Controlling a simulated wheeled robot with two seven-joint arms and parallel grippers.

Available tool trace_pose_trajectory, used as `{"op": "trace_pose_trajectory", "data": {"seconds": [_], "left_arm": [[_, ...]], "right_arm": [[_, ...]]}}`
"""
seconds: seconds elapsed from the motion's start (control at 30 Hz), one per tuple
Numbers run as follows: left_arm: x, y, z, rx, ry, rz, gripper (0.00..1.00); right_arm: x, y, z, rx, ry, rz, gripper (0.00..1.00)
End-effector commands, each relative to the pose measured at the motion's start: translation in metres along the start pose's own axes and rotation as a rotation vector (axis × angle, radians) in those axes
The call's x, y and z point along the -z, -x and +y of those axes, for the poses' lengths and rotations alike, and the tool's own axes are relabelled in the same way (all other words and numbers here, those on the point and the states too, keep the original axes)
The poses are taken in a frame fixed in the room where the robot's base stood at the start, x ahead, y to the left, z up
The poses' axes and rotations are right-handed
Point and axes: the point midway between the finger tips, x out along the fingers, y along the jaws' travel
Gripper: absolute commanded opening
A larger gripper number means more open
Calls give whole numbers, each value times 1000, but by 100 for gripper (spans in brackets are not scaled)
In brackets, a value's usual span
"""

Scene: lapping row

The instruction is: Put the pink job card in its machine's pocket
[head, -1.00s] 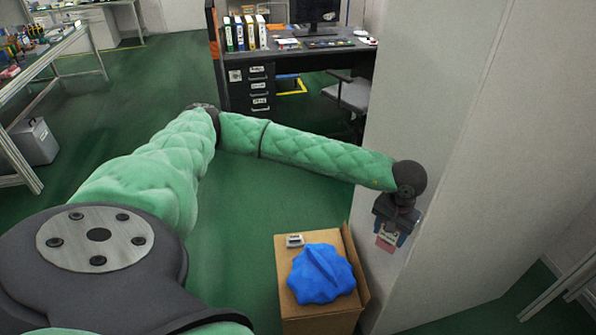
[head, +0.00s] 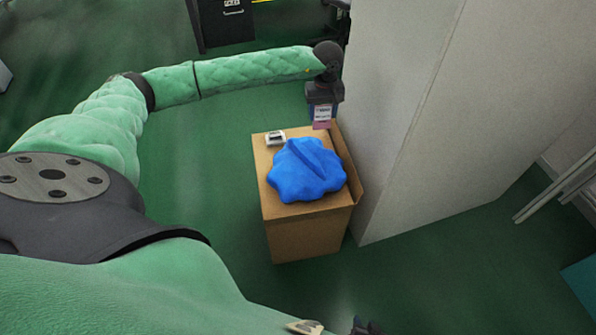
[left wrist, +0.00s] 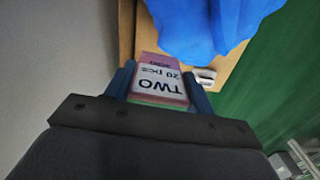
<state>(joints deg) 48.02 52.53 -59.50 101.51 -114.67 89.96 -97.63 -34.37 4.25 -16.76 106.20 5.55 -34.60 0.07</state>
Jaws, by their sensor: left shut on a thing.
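The pink job card (head: 321,125) has a white label that reads "TWO" and "20 pcs" in the left wrist view (left wrist: 160,78). My left gripper (head: 322,114) is shut on it. Its blue fingers show on both sides of the card in the left wrist view. A small dark part at the bottom edge of the head view seems to be my right gripper (head: 366,326), mostly cut off. No machine pocket can be made out in either view.
A cardboard box (head: 290,235) stands on the green floor with a blue cloth (head: 307,170) and a small grey-white device (head: 275,138) on top. A tall grey panel (head: 400,130) stands close on the right. The floor left of the box is clear.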

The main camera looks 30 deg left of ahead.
Motion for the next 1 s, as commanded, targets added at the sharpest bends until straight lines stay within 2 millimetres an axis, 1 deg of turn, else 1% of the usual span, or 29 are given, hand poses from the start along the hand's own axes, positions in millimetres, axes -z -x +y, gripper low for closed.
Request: {"op": "trace_pose_trajectory", "data": {"seconds": [0.03,0.13,0.27,0.37,0.7,0.8,0.9,1.0], "left_arm": [[5,-12,-3,1,20,-1,32],[11,-17,-6,2,46,-2,32],[16,-23,-14,4,61,-4,32],[20,-30,-28,6,62,-4,32],[36,-68,-89,6,61,-4,32],[40,-78,-104,5,61,-4,32],[43,-84,-114,4,59,-4,32],[44,-88,-119,3,59,-4,32]], "right_arm": [[-7,-9,0,4,-1,12,36],[-10,-14,-2,9,-3,32,36],[-11,-15,-3,11,-4,41,36],[-10,-14,-4,12,-4,41,36],[-8,-12,-4,12,-4,40,36],[-7,-11,-5,12,-4,40,36],[-7,-11,-5,12,-4,40,36],[-7,-10,-5,12,-4,40,36]]}}
